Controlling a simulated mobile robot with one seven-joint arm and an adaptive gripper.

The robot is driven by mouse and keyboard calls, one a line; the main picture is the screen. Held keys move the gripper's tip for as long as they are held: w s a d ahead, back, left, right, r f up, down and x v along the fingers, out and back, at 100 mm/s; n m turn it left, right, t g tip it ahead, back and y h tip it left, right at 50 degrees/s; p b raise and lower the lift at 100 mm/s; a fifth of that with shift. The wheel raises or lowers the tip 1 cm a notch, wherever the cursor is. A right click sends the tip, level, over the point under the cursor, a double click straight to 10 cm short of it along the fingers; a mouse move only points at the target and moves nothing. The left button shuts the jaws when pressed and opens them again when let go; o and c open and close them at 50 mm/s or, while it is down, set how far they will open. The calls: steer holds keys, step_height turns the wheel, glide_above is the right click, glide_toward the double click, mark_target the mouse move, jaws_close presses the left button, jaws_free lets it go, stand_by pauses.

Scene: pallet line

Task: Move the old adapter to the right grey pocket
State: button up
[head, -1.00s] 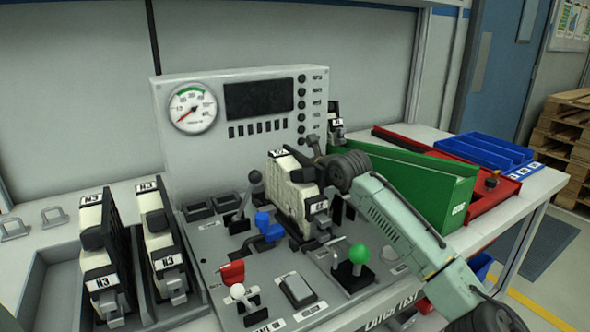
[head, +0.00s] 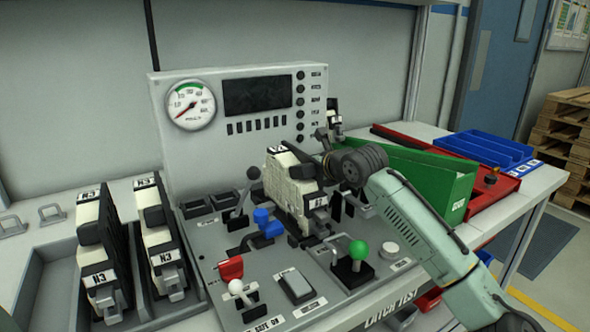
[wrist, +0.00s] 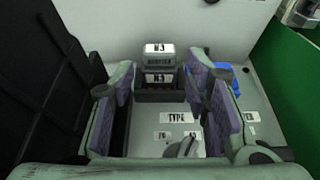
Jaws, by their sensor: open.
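A cream-and-black adapter (head: 288,185) stands upright in the fixture at the middle of the test panel; its labels are hard to read. Two similar adapters marked N3, a left one (head: 92,235) and a right one (head: 155,225), stand in the grey tray (head: 40,270) at the left, so both its visible pockets are filled. My gripper (head: 325,143) is beside the middle adapter's upper right, partly hidden by my wrist. In the wrist view my gripper (wrist: 162,105) is open, its fingers apart with nothing held. An N3-labelled block (wrist: 159,65) shows beyond the fingertips.
A gauge panel (head: 180,140) rises behind the fixture. Levers, including a green knob (head: 358,249) and a blue handle (head: 266,223), stick up around it. A green bin (head: 450,195), red tray (head: 505,188) and blue tray (head: 490,150) occupy the right.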

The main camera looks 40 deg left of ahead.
steer(key=b+v, duration=0.1)
steer(key=v, duration=0.6)
steer(key=shift+d, duration=0.2)
steer(key=shift+s+r, duration=0.1)
steer(key=shift+r, duration=0.05)
